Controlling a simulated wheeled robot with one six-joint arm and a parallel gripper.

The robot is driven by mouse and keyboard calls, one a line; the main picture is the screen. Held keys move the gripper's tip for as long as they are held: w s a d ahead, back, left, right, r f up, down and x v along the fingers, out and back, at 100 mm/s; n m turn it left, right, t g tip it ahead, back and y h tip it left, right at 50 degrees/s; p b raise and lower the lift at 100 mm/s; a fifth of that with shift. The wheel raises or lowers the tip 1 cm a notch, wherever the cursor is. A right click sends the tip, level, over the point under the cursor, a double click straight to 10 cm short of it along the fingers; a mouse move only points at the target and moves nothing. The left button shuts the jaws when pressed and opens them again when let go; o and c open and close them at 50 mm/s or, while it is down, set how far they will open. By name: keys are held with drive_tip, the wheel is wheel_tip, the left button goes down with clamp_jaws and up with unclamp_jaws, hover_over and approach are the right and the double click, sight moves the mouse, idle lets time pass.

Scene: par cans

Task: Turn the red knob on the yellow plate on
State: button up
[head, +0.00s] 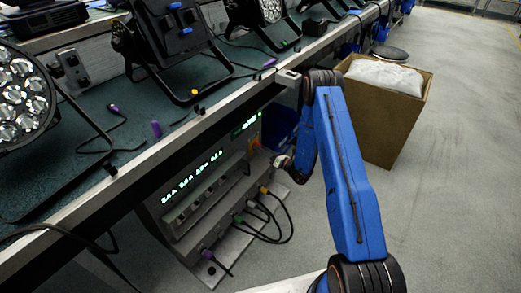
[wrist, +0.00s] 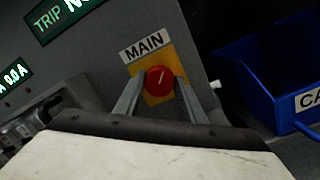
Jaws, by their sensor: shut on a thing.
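The red knob (wrist: 159,79) sits on the yellow plate (wrist: 171,58) under a "MAIN" label in the wrist view. A pale mark on its face points up and slightly right. My gripper (wrist: 158,88) has one finger on each side of the knob and is shut on it.
The grey panel (head: 170,222) with lit green displays stands under a workbench (head: 150,180) edge. Cables (head: 268,212) hang from its lower part. A blue bin (wrist: 262,70) is right of the plate. A cardboard box (head: 385,125) stands behind my arm. Floor at right is clear.

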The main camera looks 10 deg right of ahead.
drive_tip(key=o, duration=1)
drive_tip(key=shift+o, duration=0.2)
drive_tip(key=v, duration=1.7)
drive_tip(key=shift+s, duration=0.2)
drive_tip(key=shift+d, duration=0.15)
